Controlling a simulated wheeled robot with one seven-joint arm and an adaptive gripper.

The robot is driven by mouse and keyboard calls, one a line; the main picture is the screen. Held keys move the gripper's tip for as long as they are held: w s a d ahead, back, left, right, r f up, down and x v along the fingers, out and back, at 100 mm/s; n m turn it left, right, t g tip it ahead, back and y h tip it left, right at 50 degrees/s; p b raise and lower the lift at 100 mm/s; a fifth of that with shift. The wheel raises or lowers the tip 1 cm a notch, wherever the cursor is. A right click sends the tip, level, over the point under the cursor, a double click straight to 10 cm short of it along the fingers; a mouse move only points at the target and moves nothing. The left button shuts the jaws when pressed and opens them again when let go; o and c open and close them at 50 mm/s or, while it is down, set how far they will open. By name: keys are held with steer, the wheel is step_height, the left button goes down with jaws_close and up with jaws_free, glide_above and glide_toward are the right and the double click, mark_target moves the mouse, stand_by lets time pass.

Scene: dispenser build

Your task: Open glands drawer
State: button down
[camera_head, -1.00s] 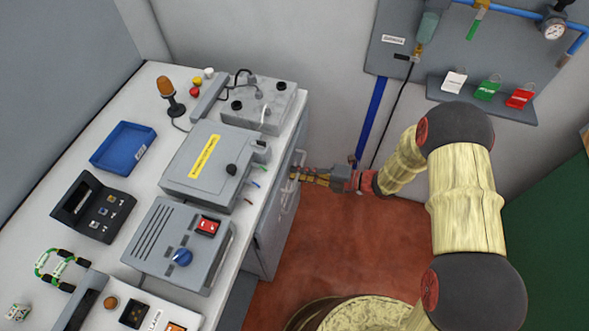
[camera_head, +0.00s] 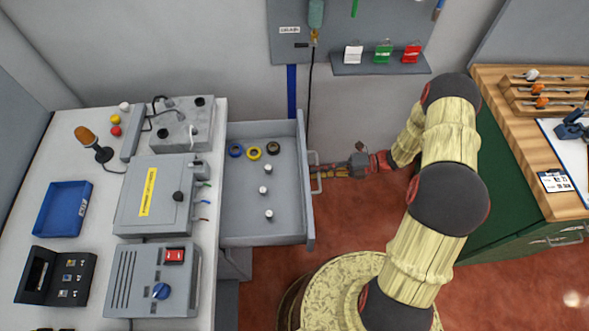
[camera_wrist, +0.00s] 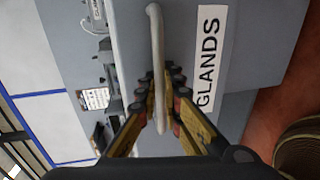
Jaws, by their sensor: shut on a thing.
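The grey glands drawer (camera_head: 240,212) stands pulled well out from under the white bench in the head view. Its front bears a "GLANDS" label (camera_wrist: 210,62), seen in the wrist view. Inside lie a blue ring (camera_head: 235,151), a yellow ring (camera_head: 254,154), a black ring (camera_head: 273,149) and several small white-topped pieces (camera_head: 262,190). The pale bar handle (camera_wrist: 157,60) is on the drawer front. My gripper (camera_wrist: 160,112) is shut on the handle, with a finger on each side of it. In the head view my gripper (camera_head: 316,171) reaches the drawer front from the right.
A wall shelf (camera_head: 380,69) holds white, green and red tags. A green cabinet with a wooden top (camera_head: 500,150) stands at right. Red floor shows between.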

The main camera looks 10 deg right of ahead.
steer(key=f+v, duration=0.3)
steer(key=v, duration=1.3)
steer(key=shift+d, duration=0.2)
steer(key=c, duration=2)
jaws_free()
steer(key=shift+d, duration=0.1)
steer(key=w+v, duration=0.1)
steer(key=v, duration=1)
steer(key=shift+s+d, duration=0.45)
steer(key=shift+s, duration=0.1)
steer(key=shift+r, duration=0.15)
steer(key=shift+n, duration=0.3)
